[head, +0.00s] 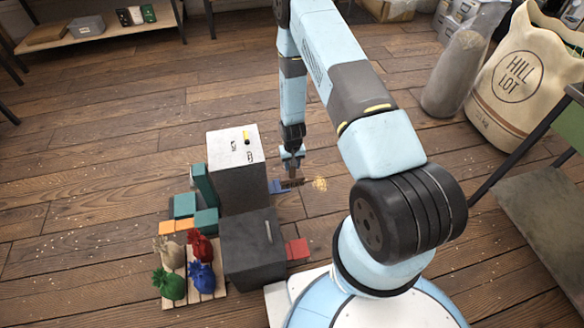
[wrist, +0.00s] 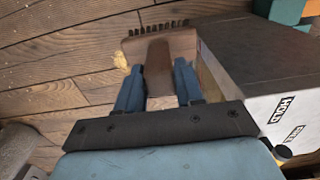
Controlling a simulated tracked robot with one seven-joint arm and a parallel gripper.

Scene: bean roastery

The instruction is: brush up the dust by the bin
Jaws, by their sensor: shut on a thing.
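My gripper (head: 292,172) points down at the floor beside a tall grey box with a pale top (head: 238,178). In the wrist view its blue fingers (wrist: 159,82) are shut on the wooden handle of a brush (wrist: 158,48), with dark bristles at the far end. The brush also shows in the head view (head: 293,183), low by the floor. A small pile of yellowish dust (head: 320,184) lies on the floor just right of the brush; it shows left of the brush head in the wrist view (wrist: 120,60). I cannot tell whether bristles touch the floor.
A dark grey box (head: 250,245) stands in front of the tall box, with a red piece (head: 298,249) at its right. Small coloured sacks (head: 200,275) sit on a pallet at left. A large sack (head: 522,75) stands back right. Floor behind the dust is clear.

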